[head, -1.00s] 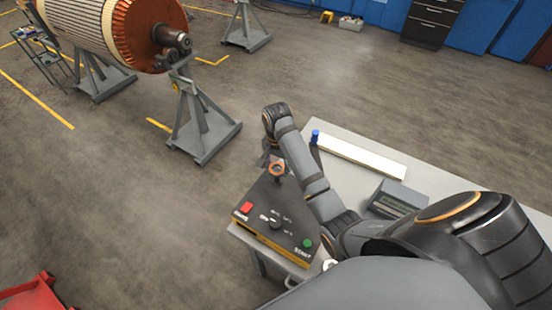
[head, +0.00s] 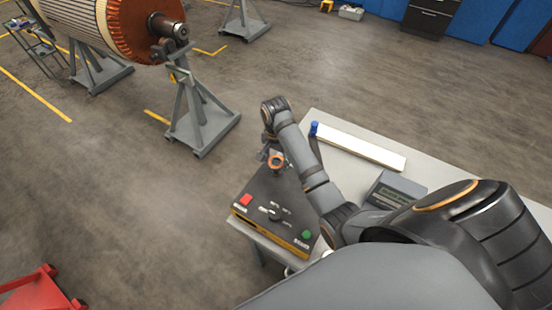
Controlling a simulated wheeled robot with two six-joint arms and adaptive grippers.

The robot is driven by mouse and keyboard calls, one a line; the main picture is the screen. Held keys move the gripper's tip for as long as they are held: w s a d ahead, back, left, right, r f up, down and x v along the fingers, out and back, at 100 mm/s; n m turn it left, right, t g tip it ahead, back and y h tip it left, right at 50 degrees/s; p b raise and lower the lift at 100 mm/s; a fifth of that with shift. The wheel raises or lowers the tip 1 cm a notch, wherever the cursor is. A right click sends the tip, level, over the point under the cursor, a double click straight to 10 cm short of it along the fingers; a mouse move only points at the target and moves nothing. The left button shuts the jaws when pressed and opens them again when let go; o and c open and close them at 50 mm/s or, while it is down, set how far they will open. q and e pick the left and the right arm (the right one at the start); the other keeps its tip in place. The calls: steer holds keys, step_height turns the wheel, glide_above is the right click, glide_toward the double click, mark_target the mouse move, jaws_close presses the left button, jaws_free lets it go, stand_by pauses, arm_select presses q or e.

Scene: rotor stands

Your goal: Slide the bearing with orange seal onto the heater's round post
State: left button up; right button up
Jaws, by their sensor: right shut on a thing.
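The bearing with orange seal (head: 277,161) shows as a small orange ring with a dark centre, above the far end of the heater (head: 258,214). The heater is a dark box with a red button, a knob and a green button, on the table's left corner. My right gripper (head: 268,152) is at the bearing's far left side and is shut on it. The round post is mostly hidden at the bearing; I cannot tell whether the ring is around it or just above it. My left gripper is out of view.
The grey table (head: 345,175) also holds a long pale bar (head: 360,147), a blue-topped upright item (head: 314,130) and a grey device with a display (head: 396,191). A rotor (head: 120,28) rests on grey stands (head: 200,118) at the upper left. A red cart (head: 42,290) is at the lower left.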

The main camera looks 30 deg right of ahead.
steer(key=shift+a, duration=0.1)
steer(key=shift+f, duration=0.1)
stand_by(0.5)
steer(key=shift+f, duration=0.35)
steer(key=shift+f, duration=0.35)
steer(key=shift+f, duration=1.3)
steer(key=shift+f, duration=0.35)
stand_by(0.4)
steer(key=o, duration=1.1)
steer(key=shift+o, duration=0.2)
